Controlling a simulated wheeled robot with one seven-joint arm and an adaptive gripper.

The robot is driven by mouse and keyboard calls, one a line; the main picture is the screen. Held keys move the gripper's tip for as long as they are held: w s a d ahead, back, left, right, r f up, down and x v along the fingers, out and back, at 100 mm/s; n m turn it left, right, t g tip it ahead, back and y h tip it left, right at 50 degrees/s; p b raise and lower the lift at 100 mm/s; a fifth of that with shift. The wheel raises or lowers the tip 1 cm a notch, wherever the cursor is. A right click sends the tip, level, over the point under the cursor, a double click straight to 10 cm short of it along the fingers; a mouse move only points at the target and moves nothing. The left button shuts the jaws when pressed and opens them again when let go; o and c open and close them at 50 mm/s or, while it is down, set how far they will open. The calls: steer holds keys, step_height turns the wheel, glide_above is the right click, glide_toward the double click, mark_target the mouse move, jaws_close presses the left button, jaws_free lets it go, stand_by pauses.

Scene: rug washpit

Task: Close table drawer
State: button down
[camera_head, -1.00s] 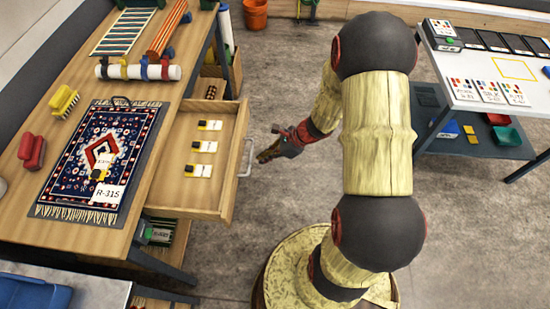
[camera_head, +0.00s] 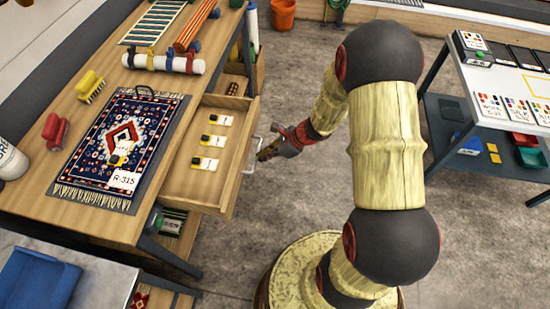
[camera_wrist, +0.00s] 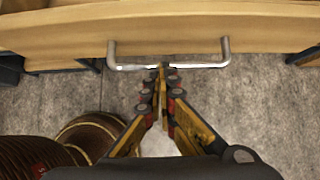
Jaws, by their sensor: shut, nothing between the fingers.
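The table drawer (camera_head: 233,168) is a wooden drawer, pulled open on the right side of the wooden table (camera_head: 60,208). Several small yellow, black and white tags (camera_head: 212,141) lie inside it. Its metal bar handle (camera_head: 252,155) faces my gripper (camera_head: 264,152), which is just outside the drawer front. In the wrist view the drawer front (camera_wrist: 200,30) crosses the top, with the handle (camera_wrist: 200,65) below it. My gripper (camera_wrist: 163,70) has its fingertips together at the middle of the handle bar. It is shut and empty. I cannot tell whether it touches the bar.
A white table (camera_head: 505,75) stands at the right. An orange bucket (camera_head: 283,14) is at the back. Grey floor is clear between the tables.

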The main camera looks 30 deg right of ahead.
glide_toward(207, 154)
steer(key=w+a+f, duration=0.2)
steer(key=a, duration=0.1)
steer(key=w+a+f, duration=0.1)
steer(key=a, duration=0.1)
steer(key=shift+w+a, duration=0.2)
steer(key=shift+w, duration=0.05)
steer(key=shift+d, duration=0.15)
